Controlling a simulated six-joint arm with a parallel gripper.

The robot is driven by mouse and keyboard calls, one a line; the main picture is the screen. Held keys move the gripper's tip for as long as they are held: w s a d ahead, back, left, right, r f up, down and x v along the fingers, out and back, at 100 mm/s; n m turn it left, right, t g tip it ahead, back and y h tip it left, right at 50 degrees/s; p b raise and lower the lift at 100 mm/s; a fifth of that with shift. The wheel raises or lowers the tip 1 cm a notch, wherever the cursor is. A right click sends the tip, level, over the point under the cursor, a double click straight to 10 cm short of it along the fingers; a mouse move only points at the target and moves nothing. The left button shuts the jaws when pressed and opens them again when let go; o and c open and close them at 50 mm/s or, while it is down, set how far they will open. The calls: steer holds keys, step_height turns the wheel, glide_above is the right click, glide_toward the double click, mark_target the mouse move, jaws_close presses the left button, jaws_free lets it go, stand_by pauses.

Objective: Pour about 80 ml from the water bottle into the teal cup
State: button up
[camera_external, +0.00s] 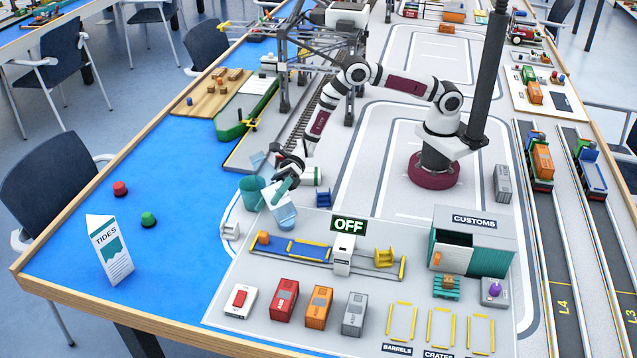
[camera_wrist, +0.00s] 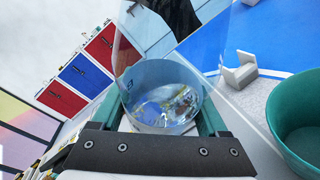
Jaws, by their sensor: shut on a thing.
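The water bottle (camera_external: 284,215) is clear pale blue and looks slightly tilted in the external view. My gripper (camera_external: 281,190) is shut on it. In the wrist view the clear bottle (camera_wrist: 165,95) fills the space between my teal fingers, with water visible low inside it. The teal cup (camera_external: 250,193) stands just left of the bottle and gripper, apparently upright. It also shows at the right edge of the wrist view (camera_wrist: 302,130), cut off by the frame. The part of its inside that shows looks empty. The bottle's mouth is not clear in either view.
A white bracket-like block (camera_external: 230,231) sits just below the cup. The conveyor model (camera_external: 290,248) and the OFF sign (camera_external: 348,225) lie in front of the bottle. A green-and-white cylinder (camera_external: 311,176) is close on the right. The blue water area (camera_external: 170,200) at left is mostly clear.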

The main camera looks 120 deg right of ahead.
steer(key=shift+a+m, duration=0.15)
steer(key=shift+m, duration=0.15)
steer(key=shift+s+a+f+m+t+y, duration=0.1)
steer(key=shift+a+f+m+t+y, duration=0.2)
steer(key=shift+f, duration=0.2)
steer(key=shift+a+f+m+t+y, duration=0.1)
steer(key=shift+a+f+m, duration=0.05)
steer(key=shift+f+m, duration=0.3)
steer(key=shift+a+r+m+t+y, duration=0.35)
steer(key=shift+r+m, duration=0.1)
steer(key=shift+m, duration=0.4)
steer(key=shift+s+a+f+m+t, duration=0.1)
steer(key=shift+f+m+t, duration=0.2)
steer(key=shift+m, duration=0.3)
steer(key=shift+d+r+m+t, duration=0.25)
steer(key=shift+r+m, duration=0.2)
steer(key=shift+m, duration=0.05)
steer(key=shift+d+r+m+t, duration=0.2)
steer(key=shift+d+r+m, duration=0.05)
steer(key=shift+r+m, duration=0.25)
steer(key=shift+r+m+t+b, duration=0.15)
steer(key=shift+m+t+b, duration=0.2)
steer(key=shift+m, duration=0.45)
steer(key=shift+r+m+b, duration=0.25)
steer(key=shift+m+b, duration=0.15)
steer(key=shift+b, duration=0.4)
